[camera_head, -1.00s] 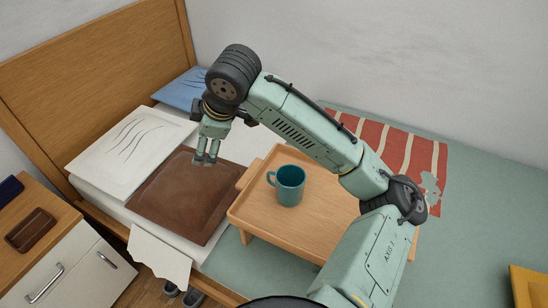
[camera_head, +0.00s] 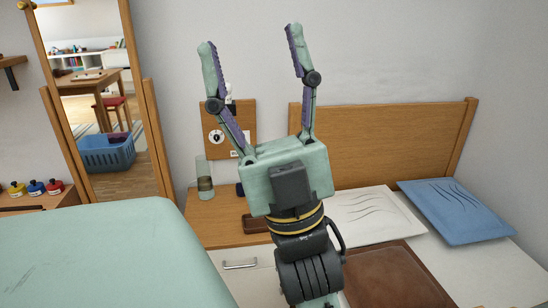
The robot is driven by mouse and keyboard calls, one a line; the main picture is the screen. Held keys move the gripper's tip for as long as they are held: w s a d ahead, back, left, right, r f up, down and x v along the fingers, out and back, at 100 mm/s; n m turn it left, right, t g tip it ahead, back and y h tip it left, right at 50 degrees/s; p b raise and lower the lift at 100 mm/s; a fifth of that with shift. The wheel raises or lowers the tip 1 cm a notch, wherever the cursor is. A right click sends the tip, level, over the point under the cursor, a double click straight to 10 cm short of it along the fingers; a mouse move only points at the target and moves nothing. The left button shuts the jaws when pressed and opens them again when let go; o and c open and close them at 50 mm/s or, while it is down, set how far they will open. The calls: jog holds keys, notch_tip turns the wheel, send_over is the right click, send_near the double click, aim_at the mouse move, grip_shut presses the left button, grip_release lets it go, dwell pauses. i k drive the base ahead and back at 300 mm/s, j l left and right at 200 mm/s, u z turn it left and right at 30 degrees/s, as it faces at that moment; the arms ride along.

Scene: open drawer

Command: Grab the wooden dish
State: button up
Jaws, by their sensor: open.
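The wooden dish (camera_head: 255,224) is a small, dark brown, shallow dish on top of the wooden nightstand (camera_head: 212,232). My gripper's body hides its right part. My gripper (camera_head: 250,40) is raised in front of the nightstand with its two fingers spread wide and pointing up. It is open, with nothing between the fingers. The fingertips are well above the dish in the picture and apart from it.
A glass jar (camera_head: 205,186) and a partly hidden dark blue item stand behind the dish. The bed has a wooden headboard (camera_head: 390,135), a white pillow (camera_head: 375,215), a blue pillow (camera_head: 455,208) and a brown cushion (camera_head: 400,275). A tall mirror (camera_head: 100,100) stands left.

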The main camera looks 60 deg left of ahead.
aim_at(252, 225)
jog(key=i+u, duration=0.15)
jog(key=u, duration=0.3)
jog(key=i+u, duration=0.1)
jog(key=u, duration=1.4)
